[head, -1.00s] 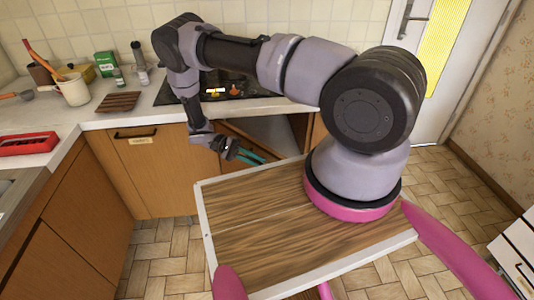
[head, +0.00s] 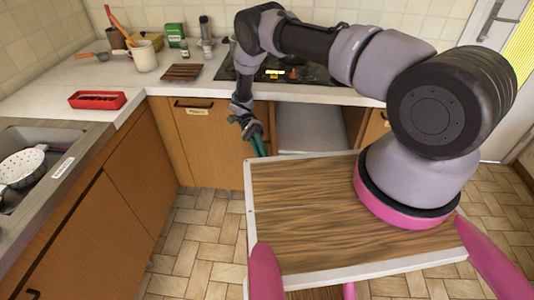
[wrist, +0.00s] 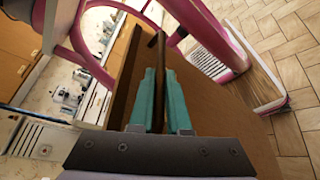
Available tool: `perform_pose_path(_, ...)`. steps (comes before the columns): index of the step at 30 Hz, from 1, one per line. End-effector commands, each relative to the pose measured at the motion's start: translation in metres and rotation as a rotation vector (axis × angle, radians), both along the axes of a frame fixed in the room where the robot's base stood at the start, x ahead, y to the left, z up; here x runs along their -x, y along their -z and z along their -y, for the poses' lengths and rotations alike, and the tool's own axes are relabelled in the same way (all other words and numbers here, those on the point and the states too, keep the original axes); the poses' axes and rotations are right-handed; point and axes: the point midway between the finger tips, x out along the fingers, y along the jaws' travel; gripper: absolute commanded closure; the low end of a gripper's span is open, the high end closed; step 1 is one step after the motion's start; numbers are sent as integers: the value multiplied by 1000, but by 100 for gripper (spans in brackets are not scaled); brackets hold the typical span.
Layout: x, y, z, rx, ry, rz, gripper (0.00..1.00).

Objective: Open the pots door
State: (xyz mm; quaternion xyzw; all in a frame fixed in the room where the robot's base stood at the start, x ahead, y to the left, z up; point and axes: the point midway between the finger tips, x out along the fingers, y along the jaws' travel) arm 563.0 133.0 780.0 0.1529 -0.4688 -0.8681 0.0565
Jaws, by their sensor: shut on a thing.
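The cabinet under the cooktop is open, and its grey interior (head: 310,130) shows in the head view. Its door is swung outward. In the wrist view the brown door panel (wrist: 210,115) fills the middle, with a dark bar handle (wrist: 158,75) standing out from it. My gripper (head: 259,146) is low in front of the cabinet's left side. In the wrist view the teal fingers of my gripper (wrist: 157,85) are shut on the handle, one on each side. In the head view the handle and most of the door are hidden behind my wooden-topped base.
A closed cabinet (head: 215,145) with a label stands left of the opening. The counter (head: 150,80) holds a red tray (head: 97,100), a utensil pot (head: 144,56) and a wooden trivet (head: 181,72). The sink (head: 65,138) is at left. Tile floor (head: 200,240) is clear left of my base.

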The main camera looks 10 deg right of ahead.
Motion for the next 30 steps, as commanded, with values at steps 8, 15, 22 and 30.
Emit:
perform_pose_path(8,-1,0,0,0,2,1,100)
perform_pose_path(15,-1,0,0,0,2,1,55)
perform_pose_path(22,0,0,0,1,2,0,55)
perform_pose_path(30,-1,-31,-1,-1,2,3,55)
